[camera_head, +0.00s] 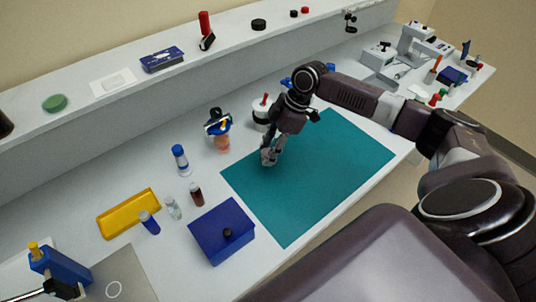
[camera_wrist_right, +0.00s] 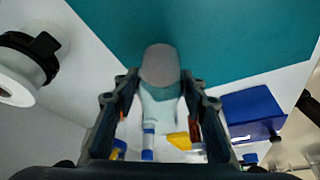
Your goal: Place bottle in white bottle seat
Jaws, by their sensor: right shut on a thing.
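My right gripper (camera_head: 269,150) is above the teal mat, near its left edge. In the right wrist view the gripper (camera_wrist_right: 160,86) is shut on a small bottle (camera_wrist_right: 159,108) with a pale, clear body and a rounded grey end. In the head view the bottle is small and mostly hidden by the fingers. A white round holder (camera_head: 261,115) with a dark top and a red-tipped item stands behind the gripper. A white cylinder with a black ring (camera_wrist_right: 22,70) shows at the left of the wrist view. I cannot tell which thing is the white bottle seat. My left gripper is out of view.
The teal mat (camera_head: 325,165) is clear. A blue box (camera_head: 222,232), a yellow tray (camera_head: 128,212) and several small bottles, including a blue-capped bottle (camera_head: 181,160), stand to the left. An orange-and-black item (camera_head: 220,135) is near the holder. A raised shelf (camera_head: 230,65) runs behind.

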